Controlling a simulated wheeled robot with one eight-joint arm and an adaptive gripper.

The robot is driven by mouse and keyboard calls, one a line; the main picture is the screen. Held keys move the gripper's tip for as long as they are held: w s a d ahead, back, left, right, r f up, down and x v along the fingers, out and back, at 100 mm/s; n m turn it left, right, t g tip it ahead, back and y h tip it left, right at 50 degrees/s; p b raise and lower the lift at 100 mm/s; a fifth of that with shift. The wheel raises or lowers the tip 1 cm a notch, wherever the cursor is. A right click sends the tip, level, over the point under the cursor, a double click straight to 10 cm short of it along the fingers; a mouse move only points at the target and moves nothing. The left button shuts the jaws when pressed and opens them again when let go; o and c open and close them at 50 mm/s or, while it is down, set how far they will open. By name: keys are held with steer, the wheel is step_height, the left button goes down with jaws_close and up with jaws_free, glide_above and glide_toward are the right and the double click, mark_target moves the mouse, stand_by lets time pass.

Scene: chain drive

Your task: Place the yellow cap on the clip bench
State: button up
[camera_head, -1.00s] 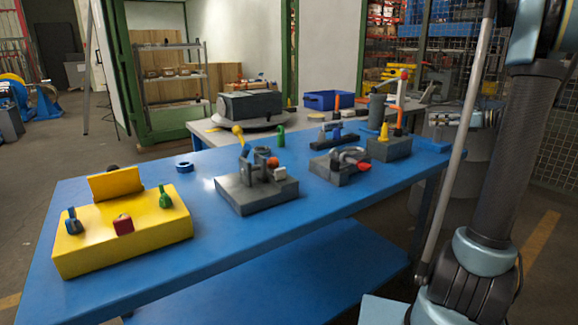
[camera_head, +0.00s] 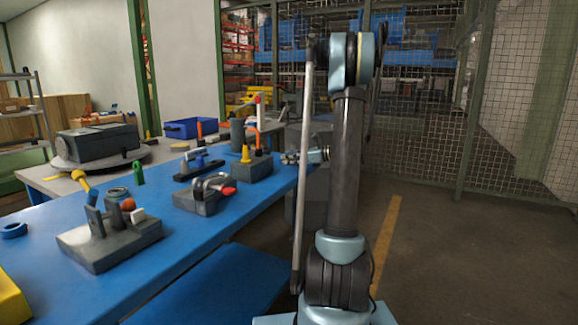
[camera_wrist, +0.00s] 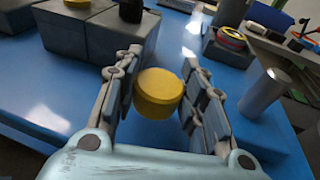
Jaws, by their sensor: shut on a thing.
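The yellow cap (camera_wrist: 158,93) is a short round piece between the two fingers of my gripper (camera_wrist: 156,98) in the wrist view. My gripper is shut on it and holds it over or near the blue tabletop (camera_wrist: 50,85). In the head view my gripper (camera_head: 309,156) is beside the table's far right end, partly behind my arm, and the cap cannot be made out there. I cannot tell which fixture is the clip bench. A grey block with upright plates (camera_head: 110,243) stands on the near part of the blue table.
A grey block with a clamp and red tip (camera_head: 198,201) and a grey block with yellow and orange pegs (camera_head: 250,170) stand farther along. A blue ring (camera_head: 13,230) and part of a yellow box (camera_head: 10,300) are at left. A silver cylinder (camera_wrist: 265,92) stands right of my gripper.

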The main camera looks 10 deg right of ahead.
mark_target(290, 171)
steer(key=shift+f, duration=1.05)
steer(key=shift+f, duration=0.55)
steer(key=o, duration=1)
steer(key=shift+o, duration=0.2)
steer(key=shift+r, duration=0.1)
